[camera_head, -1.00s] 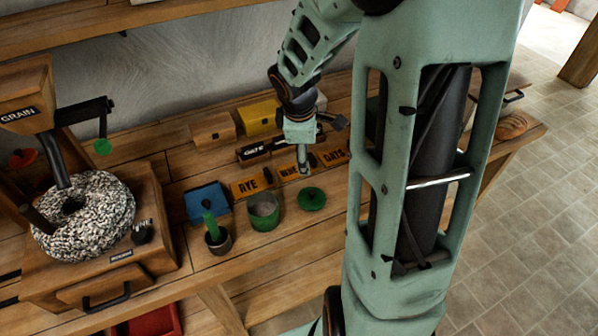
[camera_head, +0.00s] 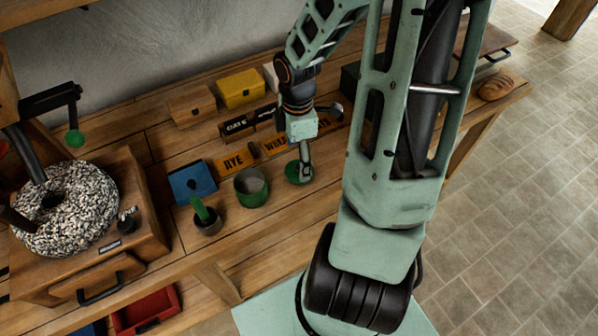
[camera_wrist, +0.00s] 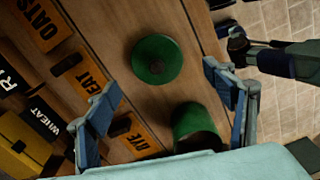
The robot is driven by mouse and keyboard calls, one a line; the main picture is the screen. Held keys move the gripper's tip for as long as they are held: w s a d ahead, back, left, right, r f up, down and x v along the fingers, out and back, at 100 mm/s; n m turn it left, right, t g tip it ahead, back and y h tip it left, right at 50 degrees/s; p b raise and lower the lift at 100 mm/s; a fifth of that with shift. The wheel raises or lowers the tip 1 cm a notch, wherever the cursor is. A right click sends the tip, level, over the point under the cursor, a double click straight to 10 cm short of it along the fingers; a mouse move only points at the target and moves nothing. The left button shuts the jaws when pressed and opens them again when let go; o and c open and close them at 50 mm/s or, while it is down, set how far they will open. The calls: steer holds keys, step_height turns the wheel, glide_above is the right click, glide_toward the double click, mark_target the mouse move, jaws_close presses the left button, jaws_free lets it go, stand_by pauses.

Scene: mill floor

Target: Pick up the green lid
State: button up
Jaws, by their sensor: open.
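The green lid (camera_head: 298,173) is a round disc with a darker knob in its middle, lying flat on the wooden bench. It also shows in the wrist view (camera_wrist: 156,59), at the upper middle. My gripper (camera_head: 305,172) is over the lid in the head view and hides part of it. In the wrist view my gripper (camera_wrist: 160,98) is open and empty, its fingers wide apart, with the lid ahead of the gap between them. The green canister (camera_head: 251,188) stands open just left of the lid. In the wrist view the canister (camera_wrist: 196,128) is near the right finger.
Orange name plates such as RYE (camera_head: 235,162) lie behind the lid. A stone mill (camera_head: 66,208) fills the left end. Bread (camera_head: 497,86) lies at the right.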

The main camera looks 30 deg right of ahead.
steer(key=shift+w+d+f+b, duration=0.1)
steer(key=shift+f+b, duration=0.1)
steer(key=shift+f, duration=1.2)
steer(key=shift+w+d+f+b, duration=0.1)
steer(key=shift+f+b, duration=0.1)
steer(key=shift+f, duration=1.15)
steer(key=shift+c, duration=0.3)
steer(key=c, duration=1)
